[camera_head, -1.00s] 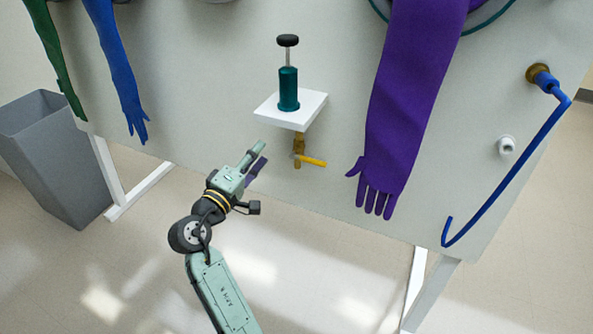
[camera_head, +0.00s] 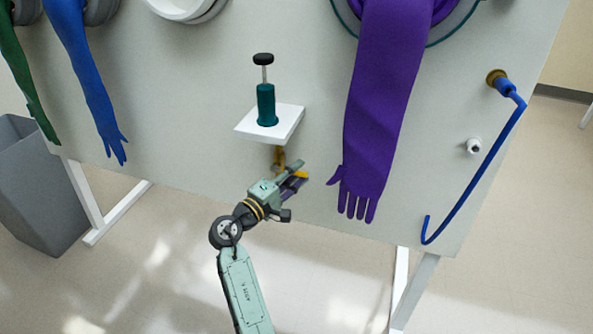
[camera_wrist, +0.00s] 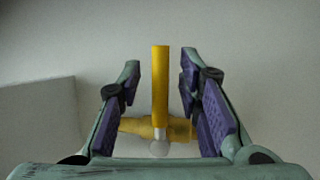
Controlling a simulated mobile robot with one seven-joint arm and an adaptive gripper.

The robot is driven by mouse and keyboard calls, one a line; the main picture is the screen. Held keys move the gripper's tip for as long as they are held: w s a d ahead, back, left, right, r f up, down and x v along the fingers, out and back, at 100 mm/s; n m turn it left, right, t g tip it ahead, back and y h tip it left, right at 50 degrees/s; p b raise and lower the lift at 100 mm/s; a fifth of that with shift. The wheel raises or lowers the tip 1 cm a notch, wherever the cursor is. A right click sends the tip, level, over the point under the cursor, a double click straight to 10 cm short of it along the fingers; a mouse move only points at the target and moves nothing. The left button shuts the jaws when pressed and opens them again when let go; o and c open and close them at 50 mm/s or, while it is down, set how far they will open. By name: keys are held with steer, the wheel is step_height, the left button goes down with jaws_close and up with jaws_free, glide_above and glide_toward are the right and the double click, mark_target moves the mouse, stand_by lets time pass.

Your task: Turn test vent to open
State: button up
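The test vent is a brass valve (camera_head: 279,157) with a yellow lever, under a small white shelf on the panel. In the wrist view the yellow lever (camera_wrist: 160,85) stands lengthwise between my fingers, with the brass body (camera_wrist: 135,128) crossing behind it. My gripper (camera_head: 300,176) is at the lever and hides part of it in the head view. In the wrist view my gripper (camera_wrist: 160,95) is open, with purple pads on both sides and a gap to the lever on each side.
A green hand pump (camera_head: 266,106) stands on the white shelf (camera_head: 285,125) just above. A purple glove (camera_head: 380,110) hangs close to the right. A blue hose (camera_head: 480,160) hangs further right. A grey bin (camera_head: 35,190) stands at the left.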

steer(key=shift+w+d, duration=0.15)
steer(key=shift+w, duration=0.05)
steer(key=shift+c, duration=0.4)
jaws_close()
stand_by(0.5)
